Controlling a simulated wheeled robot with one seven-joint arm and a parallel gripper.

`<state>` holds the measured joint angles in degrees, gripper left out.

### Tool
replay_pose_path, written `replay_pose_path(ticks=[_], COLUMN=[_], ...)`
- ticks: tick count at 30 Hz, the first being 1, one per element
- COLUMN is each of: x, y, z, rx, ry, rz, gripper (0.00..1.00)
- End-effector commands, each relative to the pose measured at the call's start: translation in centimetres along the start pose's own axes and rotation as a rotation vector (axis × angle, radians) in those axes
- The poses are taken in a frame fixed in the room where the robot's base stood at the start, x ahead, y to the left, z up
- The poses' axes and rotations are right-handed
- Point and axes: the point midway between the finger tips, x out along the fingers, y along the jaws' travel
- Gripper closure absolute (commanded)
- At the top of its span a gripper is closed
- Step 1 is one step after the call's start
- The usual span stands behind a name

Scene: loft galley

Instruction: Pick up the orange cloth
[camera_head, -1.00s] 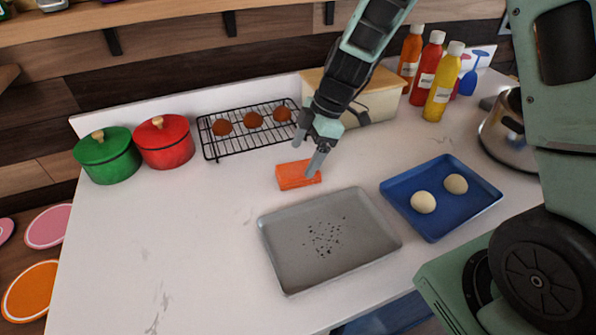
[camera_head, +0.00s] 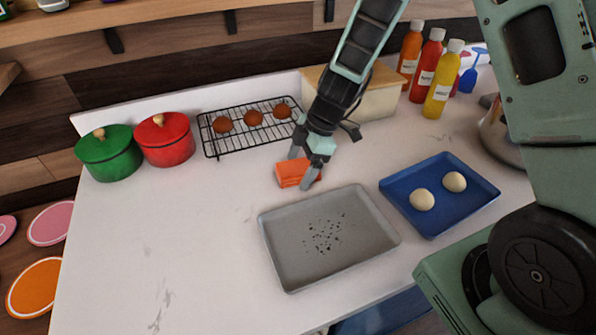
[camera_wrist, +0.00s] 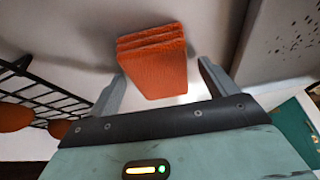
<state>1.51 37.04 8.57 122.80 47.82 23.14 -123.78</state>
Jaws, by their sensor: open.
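The orange cloth (camera_head: 288,173) is a folded stack lying on the white counter, behind the grey tray. In the wrist view the cloth (camera_wrist: 152,62) shows its folded layers. My gripper (camera_head: 300,170) is open, its fingers on either side of the cloth in the head view. In the wrist view the gripper (camera_wrist: 160,88) has one finger left and one right of the cloth, with a visible gap at the right finger. I cannot tell whether the left finger touches it.
A grey tray (camera_head: 290,270) with dark specks lies in front of the cloth. A wire rack (camera_head: 225,150) with brown buns stands behind left. A blue tray (camera_head: 435,225) with two pale dough balls is to the right. A cream bin (camera_head: 380,100) stands behind.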

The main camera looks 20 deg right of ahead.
Motion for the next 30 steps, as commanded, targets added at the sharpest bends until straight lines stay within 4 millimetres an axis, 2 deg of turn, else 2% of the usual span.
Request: replay_pose_path(ticks=[26, 27, 30], x=[0.34, 0.34, 0.34], y=[-0.02, -0.02, -0.02], z=[0.17, 0.16, 0.16], rx=[0.0, 0.0, 0.0], ry=[0.0, 0.0, 0.0], rz=[-0.001, 0.0, 0.0], gripper=[0.15, 0.18, 0.46])
